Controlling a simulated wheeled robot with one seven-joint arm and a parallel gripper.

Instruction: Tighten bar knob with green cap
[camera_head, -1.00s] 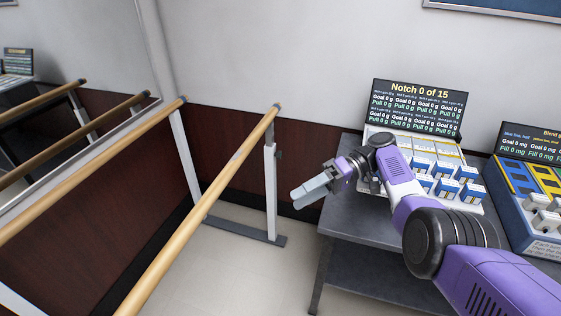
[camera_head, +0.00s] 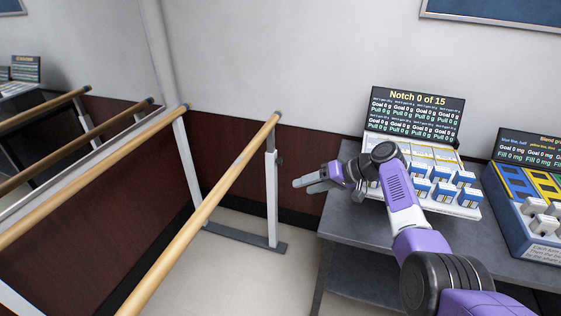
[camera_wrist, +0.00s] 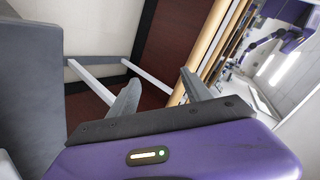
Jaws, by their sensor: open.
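The wooden barre (camera_head: 205,208) runs from the lower left toward the wall on a white post (camera_head: 271,200). A small dark knob (camera_head: 280,161) shows on the right side of this post. I cannot make out a green cap on it. My gripper (camera_head: 303,183) is in the air to the right of the post, apart from it, with its fingers pointing left. In the wrist view, my gripper (camera_wrist: 160,87) is open and empty between its two grey fingers. The barre rails (camera_wrist: 212,50) show beyond the fingers there, and the knob cannot be made out.
A grey table (camera_head: 345,228) stands at the right under my arm. It holds a "Notch 0 of 15" display (camera_head: 414,115), several small boxes and a blue tray unit (camera_head: 520,205). A mirror at the left reflects the barre. The floor (camera_head: 235,275) between barre and table is clear.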

